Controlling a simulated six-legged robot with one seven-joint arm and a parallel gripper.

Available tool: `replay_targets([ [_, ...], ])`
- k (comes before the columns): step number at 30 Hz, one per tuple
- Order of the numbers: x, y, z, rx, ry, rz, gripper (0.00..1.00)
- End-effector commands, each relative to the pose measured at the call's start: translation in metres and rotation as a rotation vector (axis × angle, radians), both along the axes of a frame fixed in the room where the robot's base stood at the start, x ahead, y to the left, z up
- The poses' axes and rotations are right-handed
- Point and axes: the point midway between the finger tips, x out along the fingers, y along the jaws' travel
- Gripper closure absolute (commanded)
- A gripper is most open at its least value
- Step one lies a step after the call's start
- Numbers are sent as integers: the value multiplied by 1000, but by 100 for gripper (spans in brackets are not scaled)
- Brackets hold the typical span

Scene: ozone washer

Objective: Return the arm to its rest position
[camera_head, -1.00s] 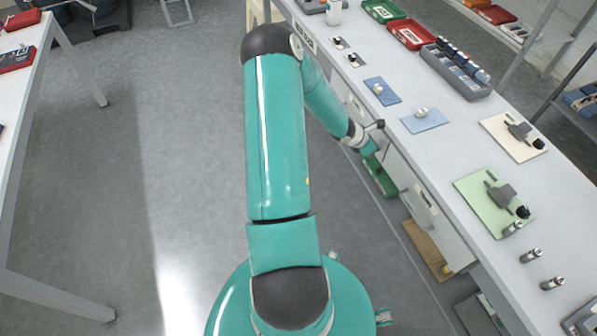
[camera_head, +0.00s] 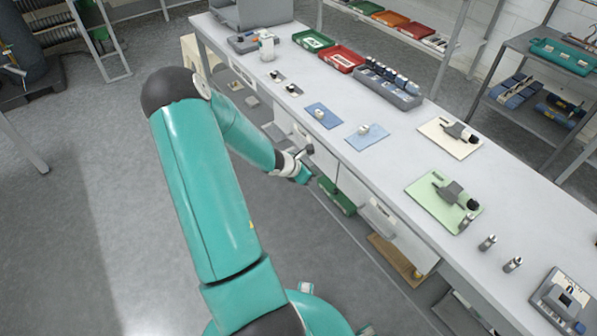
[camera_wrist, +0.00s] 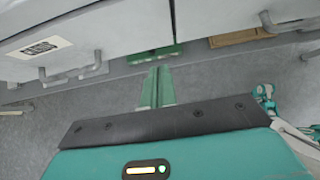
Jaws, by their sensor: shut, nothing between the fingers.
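My teal arm bends up from my base, and its forearm slants down to the right towards the long workbench (camera_head: 330,155) in the head view. My gripper (camera_head: 306,177) is beside the bench's front side, below the level of the top and in front of the drawers. In the wrist view its two green fingers (camera_wrist: 156,88) lie side by side, shut, with nothing held. The wrist view shows drawer fronts with grey handles (camera_wrist: 73,72) above the fingers and grey floor around them.
On the bench stand red (camera_head: 341,58) and green (camera_head: 312,41) trays, a grey rack of bottles (camera_head: 388,83), blue mats (camera_head: 366,137) and a green mat (camera_head: 443,199). A green bin (camera_head: 337,197) and brown board (camera_head: 397,258) sit low by the bench.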

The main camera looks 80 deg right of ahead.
Motion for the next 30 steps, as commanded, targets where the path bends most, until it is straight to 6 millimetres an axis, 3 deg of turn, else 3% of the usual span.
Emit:
replay_targets([
  [3,15,11,18,-2,-4,4,100],
  [9,29,25,37,1,-4,4,100],
  [23,38,30,45,-7,-16,-1,100],
  [26,60,35,59,-40,-68,-21,100],
  [30,117,56,96,-115,-219,-87,100],
])
